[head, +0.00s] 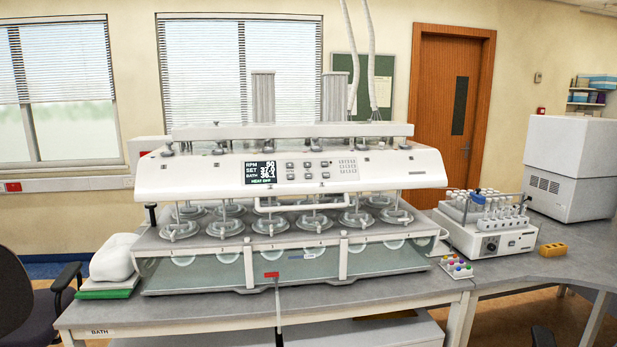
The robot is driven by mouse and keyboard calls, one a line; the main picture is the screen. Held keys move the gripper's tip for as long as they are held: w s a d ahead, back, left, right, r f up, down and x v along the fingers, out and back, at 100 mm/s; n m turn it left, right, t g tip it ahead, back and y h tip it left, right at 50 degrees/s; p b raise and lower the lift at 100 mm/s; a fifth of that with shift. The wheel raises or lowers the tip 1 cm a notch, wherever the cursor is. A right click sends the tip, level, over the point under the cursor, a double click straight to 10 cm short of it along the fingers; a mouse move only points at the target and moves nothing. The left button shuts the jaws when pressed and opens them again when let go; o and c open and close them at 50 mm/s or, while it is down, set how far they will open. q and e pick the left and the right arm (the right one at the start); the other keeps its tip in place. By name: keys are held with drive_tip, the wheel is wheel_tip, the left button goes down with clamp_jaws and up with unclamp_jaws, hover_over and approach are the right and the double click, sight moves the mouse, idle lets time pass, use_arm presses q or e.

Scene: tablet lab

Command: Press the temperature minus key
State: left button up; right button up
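A dissolution bath machine (400,165) stands on the bench, with a sloped white control panel along its front. Its dark display (260,173) appears to read RPM 50, SET 37.0, BATH 36.1 and HEAT OFF. A small group of keys (307,170) sits just right of the display. The key labels are too small to read, so I cannot tell which one is temperature minus. Neither of my grippers shows in the head view.
Round-lidded vessels (270,224) and a horizontal bar lie below the panel. A white sample rack unit (490,240), a tray of coloured caps (456,267) and a yellow block (552,251) are to the right. A white bundle (113,258) sits at left.

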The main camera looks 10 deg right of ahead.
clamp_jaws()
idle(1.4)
